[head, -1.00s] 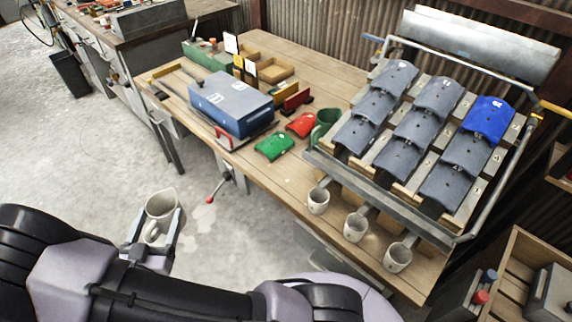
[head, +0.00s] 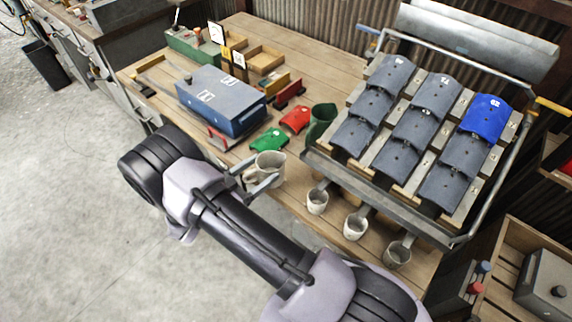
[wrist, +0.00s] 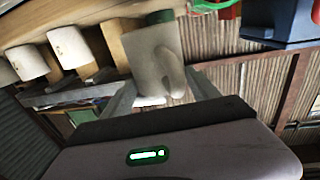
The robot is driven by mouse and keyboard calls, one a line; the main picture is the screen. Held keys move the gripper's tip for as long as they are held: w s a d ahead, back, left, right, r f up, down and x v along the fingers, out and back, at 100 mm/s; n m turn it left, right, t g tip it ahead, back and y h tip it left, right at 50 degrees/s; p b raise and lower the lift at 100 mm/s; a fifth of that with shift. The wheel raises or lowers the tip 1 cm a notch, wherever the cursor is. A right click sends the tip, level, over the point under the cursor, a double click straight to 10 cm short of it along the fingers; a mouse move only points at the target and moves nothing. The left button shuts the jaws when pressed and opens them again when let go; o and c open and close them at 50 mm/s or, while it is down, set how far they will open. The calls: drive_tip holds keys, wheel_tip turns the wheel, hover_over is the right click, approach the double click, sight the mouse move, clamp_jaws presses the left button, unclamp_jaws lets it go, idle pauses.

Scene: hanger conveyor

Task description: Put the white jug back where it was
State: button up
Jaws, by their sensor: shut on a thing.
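The white jug (head: 269,167) is in my gripper (head: 262,178), near the front edge of the workbench in the head view. The fingers are shut on it, one on each side. In the wrist view the jug (wrist: 155,62) sits between the two fingers, with its handle towards the right. I cannot tell whether its base touches the bench. A green jug (head: 321,120) stands further back on the bench, beside the rack.
Three small white cups (head: 317,201) are along the rack's (head: 330,172) front. A green piece (head: 269,140) and a red piece (head: 296,119) lie behind the held jug. A blue box (head: 220,100) stands to the left. The bench's front strip (head: 290,200) is bare near the gripper.

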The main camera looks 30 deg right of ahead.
sight(279, 157)
drive_tip(key=b+x, duration=0.1)
drive_tip(key=x, duration=0.7)
drive_tip(key=shift+d, duration=0.1)
drive_tip(key=shift+d+f+b, duration=0.1)
drive_tip(key=shift+f+b, duration=0.9)
drive_tip(key=shift+f, duration=0.75)
drive_tip(key=shift+f, duration=0.2)
drive_tip(key=o, duration=1.9)
drive_tip(key=shift+c, duration=0.2)
